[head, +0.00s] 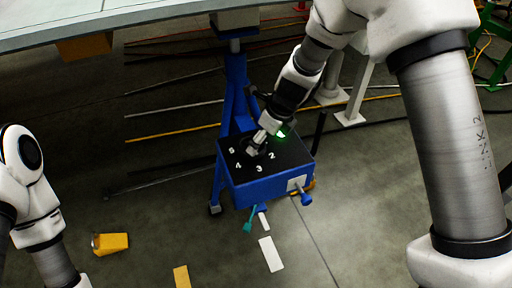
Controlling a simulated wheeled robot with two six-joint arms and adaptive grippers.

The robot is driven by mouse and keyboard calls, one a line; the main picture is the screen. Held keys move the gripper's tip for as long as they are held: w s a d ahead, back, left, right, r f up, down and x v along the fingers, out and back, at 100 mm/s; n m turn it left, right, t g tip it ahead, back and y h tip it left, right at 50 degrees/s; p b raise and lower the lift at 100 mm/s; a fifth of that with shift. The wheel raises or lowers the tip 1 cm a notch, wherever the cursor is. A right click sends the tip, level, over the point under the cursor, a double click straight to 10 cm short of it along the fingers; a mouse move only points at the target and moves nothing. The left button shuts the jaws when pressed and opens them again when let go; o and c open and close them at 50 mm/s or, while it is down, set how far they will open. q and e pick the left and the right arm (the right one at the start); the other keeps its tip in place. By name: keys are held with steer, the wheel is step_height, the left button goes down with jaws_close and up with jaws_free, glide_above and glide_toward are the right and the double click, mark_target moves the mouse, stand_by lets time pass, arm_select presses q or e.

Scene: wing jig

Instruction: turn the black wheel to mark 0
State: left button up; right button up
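The blue box (240,196) stands on blue legs and has a black top with white marks. I can read 2, 3, 4 and 5 along its near and left side; mark 0 is not visible. My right gripper (256,148) reaches down from the upper right to the middle of the black top, where the marks ring it. The black wheel is mostly hidden under the gripper, and I cannot tell whether the fingers are closed on it. A green light (281,134) glows beside the gripper. My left arm is at the left edge; its gripper is out of view.
A large pale panel (110,22) spans the top left above the box. Blue and teal knobs (247,226) stick out below the box. An orange block (111,243) lies on the floor at the lower left. Rods lie on the floor behind.

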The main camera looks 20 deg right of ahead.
steer(key=shift+w+r+t+b, duration=0.6)
steer(key=shift+w+r+b, duration=0.15)
steer(key=shift+w+b, duration=0.05)
steer(key=shift+r, duration=0.15)
steer(key=b+x, duration=0.3)
steer(key=x, duration=0.4)
steer(key=shift+w+a+f, duration=0.1)
steer(key=shift+w+f, duration=0.05)
steer(key=shift+f, duration=0.05)
arm_select(q)
step_height(320, 180, down, 7)
steer(key=shift+s, duration=0.15)
arm_select(e)
steer(key=c, duration=0.9)
